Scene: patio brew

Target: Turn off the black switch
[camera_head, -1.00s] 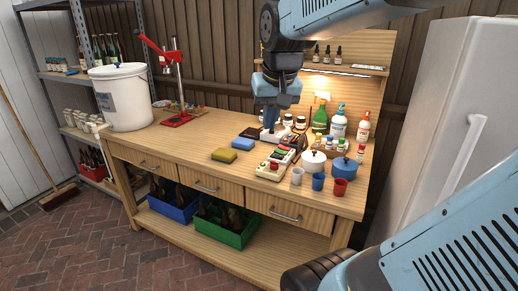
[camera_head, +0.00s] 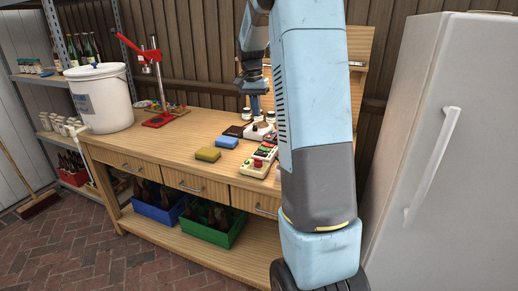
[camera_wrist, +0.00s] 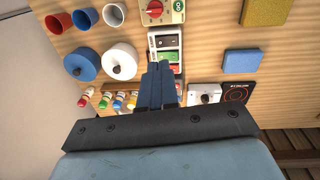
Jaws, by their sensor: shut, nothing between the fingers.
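A light switch panel (camera_wrist: 153,38) with a row of rockers lies on the bench in the wrist view. One rocker looks green, and a dark rocker (camera_wrist: 168,57) sits nearer my fingertips. My gripper (camera_wrist: 160,68) is shut and empty, its tips over the panel's near end and hiding part of it. I cannot tell if the tips touch it, or which way the dark rocker is tipped. In the head view my gripper (camera_head: 255,104) points down above the bench, behind the panel (camera_head: 264,153), and my arm covers the panel's right side.
A control box with a red knob (camera_wrist: 154,9) adjoins the panel. Two lidded pots (camera_wrist: 119,62), several cups (camera_wrist: 113,15) and small bottles (camera_wrist: 104,100) stand on one side. Sponges (camera_wrist: 242,61), a white device (camera_wrist: 204,94) and a black plate (camera_wrist: 236,92) are on the other. A fridge (camera_head: 440,130) stands right.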

